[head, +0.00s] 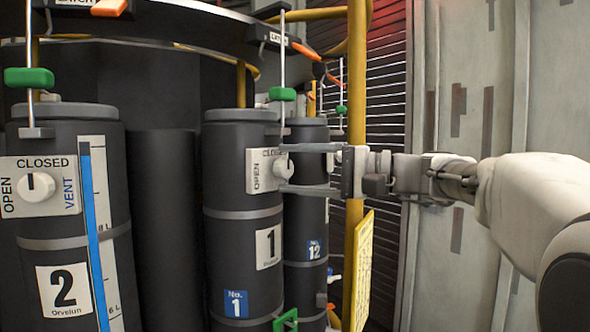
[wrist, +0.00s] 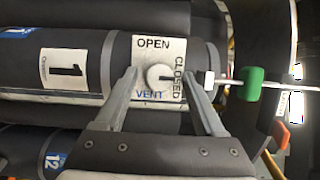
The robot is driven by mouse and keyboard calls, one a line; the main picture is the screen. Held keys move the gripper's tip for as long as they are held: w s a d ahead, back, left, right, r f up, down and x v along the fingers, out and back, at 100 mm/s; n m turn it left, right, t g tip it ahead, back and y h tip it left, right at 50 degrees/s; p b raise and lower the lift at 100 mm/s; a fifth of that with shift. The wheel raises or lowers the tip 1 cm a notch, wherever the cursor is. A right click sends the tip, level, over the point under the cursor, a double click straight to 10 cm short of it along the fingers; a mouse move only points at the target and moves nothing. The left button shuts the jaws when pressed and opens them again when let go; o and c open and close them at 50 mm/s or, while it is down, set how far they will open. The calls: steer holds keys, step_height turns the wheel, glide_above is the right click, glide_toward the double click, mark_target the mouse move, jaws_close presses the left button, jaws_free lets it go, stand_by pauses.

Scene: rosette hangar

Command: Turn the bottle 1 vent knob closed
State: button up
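Bottle 1 (head: 235,215) is a dark upright cylinder with a white label plate near its top. Its vent knob (head: 284,168) is round and white; it also shows in the wrist view (wrist: 158,77) on the plate (wrist: 146,60) reading OPEN, CLOSED and VENT. My gripper (head: 285,168) reaches in from the right at knob height. In the wrist view its fingertips (wrist: 161,75) stand apart on either side of the knob, with visible gaps, so it is open and holds nothing. I cannot tell which way the knob's pointer faces.
Bottle 2 (head: 60,235) stands left with its own vent knob (head: 38,187), pointer up toward CLOSED. Bottle 12 (head: 306,215) is behind bottle 1. A yellow post (head: 356,90) stands beside my gripper. A rod with a green grip (head: 282,94) hangs above bottle 1.

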steer(key=b+v, duration=0.2)
steer(key=v, duration=1.5)
steer(key=shift+d, duration=0.2)
steer(key=shift+f, duration=0.15)
